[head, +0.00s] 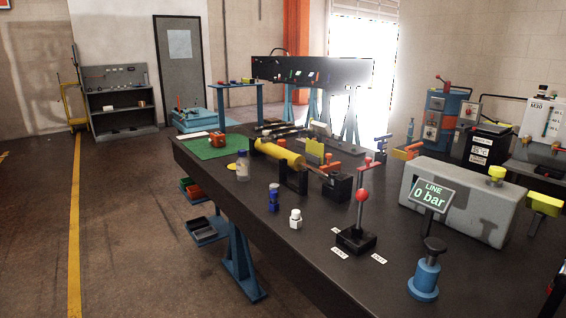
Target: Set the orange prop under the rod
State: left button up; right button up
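A yellow cylinder (280,153) lies in a black cradle near the bench's middle. Its rod (313,167) points right, toward a black block (336,186) with an orange-red part on top. The space under the rod is partly hidden and too small to judge. Neither of my grippers shows in the head view.
A red-knobbed lever (362,195), a 0 bar display (431,196) and a blue plunger (425,277) stand to the right.

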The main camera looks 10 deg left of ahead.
aim_at(335, 165)
jog(key=i+j, duration=0.3)
jog(key=j, duration=0.15)
jog(key=i+j+z, duration=0.1)
jog(key=i+j, duration=0.2)
jog(key=i+j+z, duration=0.1)
jog(key=i+j, duration=0.15)
jog(key=j, duration=0.3)
jog(key=i+j, duration=0.25)
jog(key=j, duration=0.25)
jog(key=i+j+z, duration=0.1)
jog(key=i+j, duration=0.15)
jog(key=j, duration=0.2)
jog(key=i+j, duration=0.25)
jog(key=j, duration=0.25)
jog(key=i+j+z, duration=0.1)
jog(key=i+j, duration=0.15)
jog(key=j, duration=0.25)
jog(key=i+j, duration=0.2)
jog(key=j, duration=0.3)
jog(key=z, duration=0.05)
